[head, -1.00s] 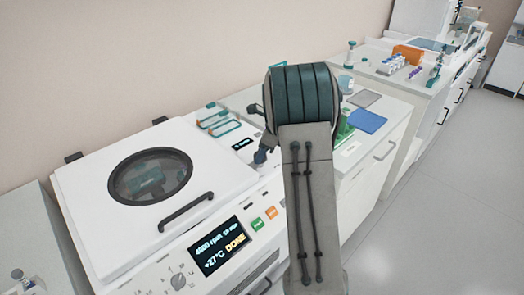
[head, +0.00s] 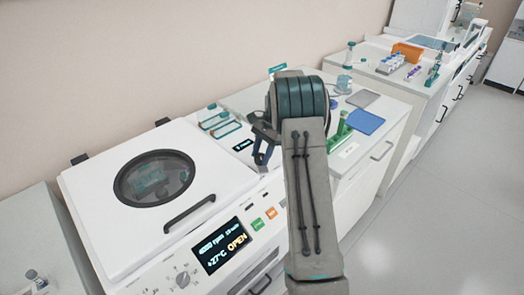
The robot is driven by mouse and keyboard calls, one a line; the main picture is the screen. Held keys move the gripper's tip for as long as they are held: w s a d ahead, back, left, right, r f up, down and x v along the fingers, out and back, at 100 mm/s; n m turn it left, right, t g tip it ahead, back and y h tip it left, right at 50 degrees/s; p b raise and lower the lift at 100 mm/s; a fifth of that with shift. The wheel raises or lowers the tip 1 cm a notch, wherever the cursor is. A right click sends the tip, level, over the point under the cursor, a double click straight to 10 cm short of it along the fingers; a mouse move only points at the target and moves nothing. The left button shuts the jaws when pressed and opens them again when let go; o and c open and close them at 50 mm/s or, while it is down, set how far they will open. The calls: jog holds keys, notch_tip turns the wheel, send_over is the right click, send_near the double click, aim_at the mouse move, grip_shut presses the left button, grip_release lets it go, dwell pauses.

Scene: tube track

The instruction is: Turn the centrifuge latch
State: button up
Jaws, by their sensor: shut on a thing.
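The white centrifuge (head: 110,262) stands at the left with its lid (head: 105,205) down. The lid has a round dark window (head: 153,178) and a black bar handle (head: 190,212). My gripper (head: 263,157) is at the right end of the centrifuge, pointing down beside the small display there. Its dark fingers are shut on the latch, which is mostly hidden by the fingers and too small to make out. My wrist and forearm cover the area to the right of it.
Glass bottles in a teal-framed holder (head: 219,124) stand behind the centrifuge's right side. A green rack (head: 342,130), a blue mat (head: 366,121) and a grey pad (head: 363,99) lie on the counter to the right. The floor at the right is clear.

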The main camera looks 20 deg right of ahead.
jog(key=n, duration=0.2)
jog(key=n+g+h, duration=0.1)
jog(key=n+p, duration=0.1)
jog(key=n, duration=0.1)
jog(key=shift+w+r+n+g, duration=0.15)
jog(key=shift+w+n+g, duration=0.15)
jog(key=shift+g, duration=0.1)
dwell(0.4)
jog(key=o, duration=1)
jog(key=shift+h, duration=0.3)
jog(key=shift+v, duration=6.8)
jog(key=shift+w+d, duration=0.1)
